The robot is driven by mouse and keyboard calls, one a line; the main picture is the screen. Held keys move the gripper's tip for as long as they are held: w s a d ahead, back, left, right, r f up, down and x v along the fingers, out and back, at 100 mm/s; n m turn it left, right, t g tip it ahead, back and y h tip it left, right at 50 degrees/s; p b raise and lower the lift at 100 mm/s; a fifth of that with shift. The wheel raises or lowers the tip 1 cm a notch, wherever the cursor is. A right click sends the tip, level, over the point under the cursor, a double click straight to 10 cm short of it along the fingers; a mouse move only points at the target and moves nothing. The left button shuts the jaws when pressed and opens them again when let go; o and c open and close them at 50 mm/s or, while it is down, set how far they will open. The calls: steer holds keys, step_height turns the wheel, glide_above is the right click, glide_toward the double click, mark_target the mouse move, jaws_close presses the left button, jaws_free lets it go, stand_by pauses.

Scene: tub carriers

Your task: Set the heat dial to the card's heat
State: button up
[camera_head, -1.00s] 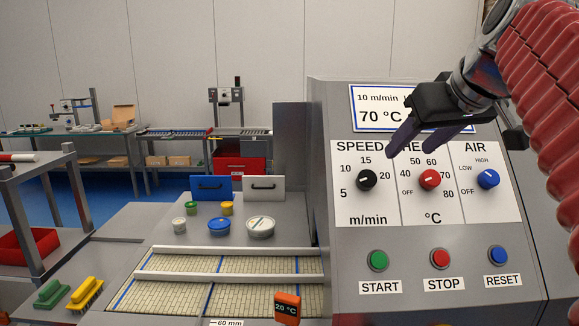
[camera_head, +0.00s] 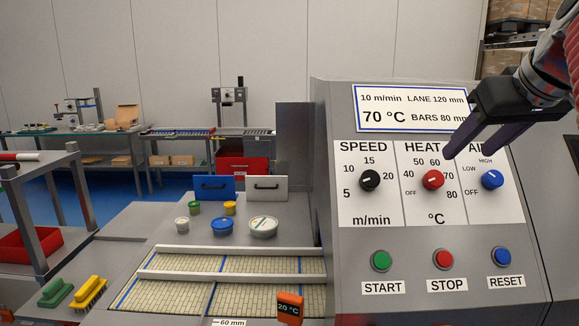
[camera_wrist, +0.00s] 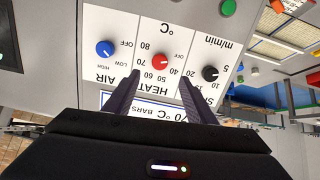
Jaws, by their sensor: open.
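The red heat dial (camera_head: 433,180) sits in the middle of the white panel, with marks from OFF to 80 around it. Its white line slants up to the right, along the line between OFF and 70; I cannot tell which end is the pointer. The card (camera_head: 412,108) above reads 70 °C and 10 m/min. My gripper (camera_head: 460,152) is open and empty, in front of the panel to the upper right of the dial, covering part of the AIR label. In the wrist view the heat dial (camera_wrist: 159,61) shows between and beyond the fingertips (camera_wrist: 158,77).
The black speed dial (camera_head: 369,181) is left of the heat dial and the blue air dial (camera_head: 492,180) is right of it. Green start (camera_head: 381,260), red stop (camera_head: 443,259) and blue reset (camera_head: 499,256) buttons lie below.

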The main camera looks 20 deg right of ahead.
mark_target(437, 180)
steer(key=x, duration=1.3)
steer(key=shift+w+f, duration=0.1)
steer(key=shift+f, duration=0.05)
steer(key=c, duration=1)
